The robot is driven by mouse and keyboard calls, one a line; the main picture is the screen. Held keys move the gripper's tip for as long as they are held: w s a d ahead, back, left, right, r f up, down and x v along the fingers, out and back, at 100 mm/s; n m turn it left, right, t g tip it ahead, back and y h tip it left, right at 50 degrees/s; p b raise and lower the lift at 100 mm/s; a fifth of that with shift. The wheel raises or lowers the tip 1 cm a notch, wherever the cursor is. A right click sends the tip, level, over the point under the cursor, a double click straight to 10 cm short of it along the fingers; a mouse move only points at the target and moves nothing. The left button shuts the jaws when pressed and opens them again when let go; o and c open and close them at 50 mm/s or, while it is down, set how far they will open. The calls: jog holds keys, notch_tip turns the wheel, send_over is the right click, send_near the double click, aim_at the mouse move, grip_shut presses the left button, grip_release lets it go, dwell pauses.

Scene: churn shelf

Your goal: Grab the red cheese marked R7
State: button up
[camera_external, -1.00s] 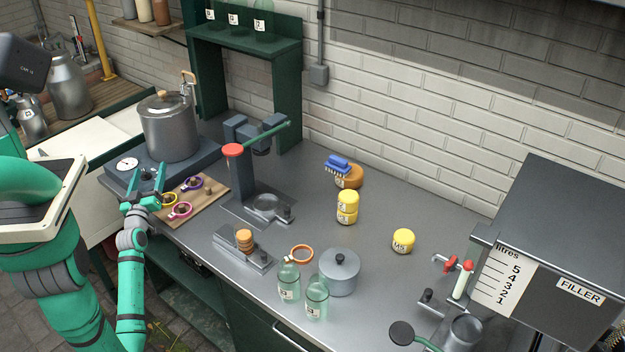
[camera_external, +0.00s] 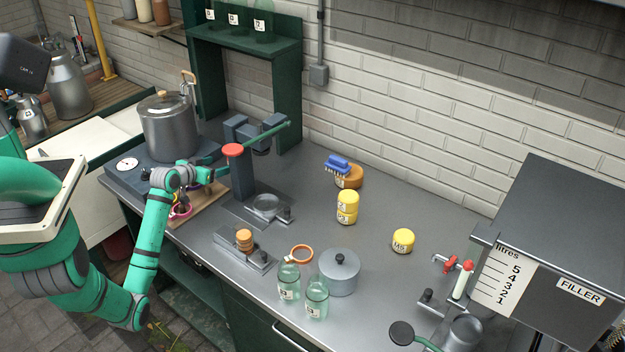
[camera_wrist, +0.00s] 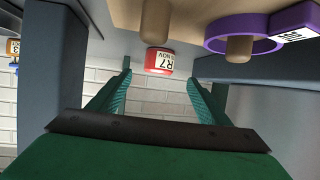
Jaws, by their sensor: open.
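The red cheese (camera_wrist: 159,60), labelled R7, shows in the wrist view, ahead of my fingertips and about centred between them, against the brick wall. It stands beyond my fingers, and none of it is in their grip. My gripper (camera_wrist: 160,78) is open and empty. In the external view my gripper (camera_external: 216,172) is level, just left of the press column, above the wooden board.
Yellow cheeses (camera_external: 347,207), a lidded pot (camera_external: 339,274) and jars stand farther right.

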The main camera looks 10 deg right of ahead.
jog(key=x, duration=0.8)
jog(key=shift+d, duration=0.1)
jog(key=shift+w+d, duration=0.1)
jog(key=shift+d, duration=0.05)
jog(key=c, duration=1.2)
